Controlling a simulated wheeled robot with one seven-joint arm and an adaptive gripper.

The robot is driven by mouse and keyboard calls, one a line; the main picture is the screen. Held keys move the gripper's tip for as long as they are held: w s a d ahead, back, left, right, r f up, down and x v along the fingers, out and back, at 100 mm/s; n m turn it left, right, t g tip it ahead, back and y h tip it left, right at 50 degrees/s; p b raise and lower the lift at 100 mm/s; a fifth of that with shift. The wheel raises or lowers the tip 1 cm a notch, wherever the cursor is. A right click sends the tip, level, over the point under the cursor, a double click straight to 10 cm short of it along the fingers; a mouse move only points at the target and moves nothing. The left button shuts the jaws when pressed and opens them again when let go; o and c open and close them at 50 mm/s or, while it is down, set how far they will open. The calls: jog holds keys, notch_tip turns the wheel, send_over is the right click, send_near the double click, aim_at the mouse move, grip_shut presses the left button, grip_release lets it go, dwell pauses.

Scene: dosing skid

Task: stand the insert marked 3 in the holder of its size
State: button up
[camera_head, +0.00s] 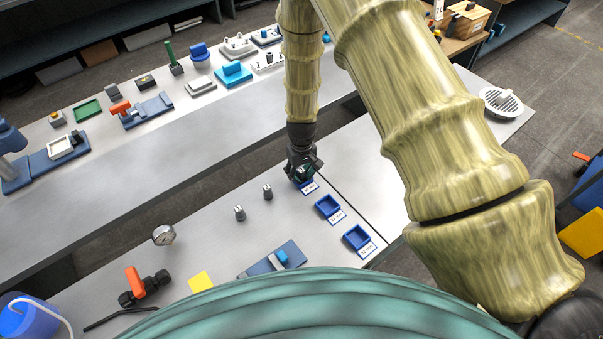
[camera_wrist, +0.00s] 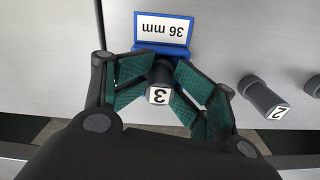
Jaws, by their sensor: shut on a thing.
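My gripper (camera_wrist: 160,88) is shut on the insert marked 3 (camera_wrist: 158,96), a dark grey peg with a white label on its end. In the head view my gripper (camera_head: 302,170) is at the far end of the row of blue holders and hides the insert. The blue holder labelled 36 mm (camera_wrist: 178,49) is right by the insert's far end. I cannot tell whether the insert is inside it or just above. Two more blue holders, the middle one (camera_head: 328,205) and the nearest one (camera_head: 357,238), look empty; their labels are too small to read surely.
The insert marked 2 (camera_wrist: 263,97) stands beside my gripper, and another grey insert (camera_head: 239,213) stands further left. A gauge (camera_head: 164,235), an orange-handled valve (camera_head: 135,282) and a blue fixture (camera_head: 291,255) are on the bench.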

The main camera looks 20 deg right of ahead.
aim_at(302, 170)
jog(key=shift+r+p, duration=0.45)
jog(key=shift+r, duration=0.3)
jog(key=shift+r+b, duration=0.2)
jog(key=shift+b, duration=0.3)
notch_tip(302, 170, up, 11)
jog(key=b, duration=0.3)
jog(key=shift+r, duration=0.2)
jog(key=shift+w+d, duration=0.1)
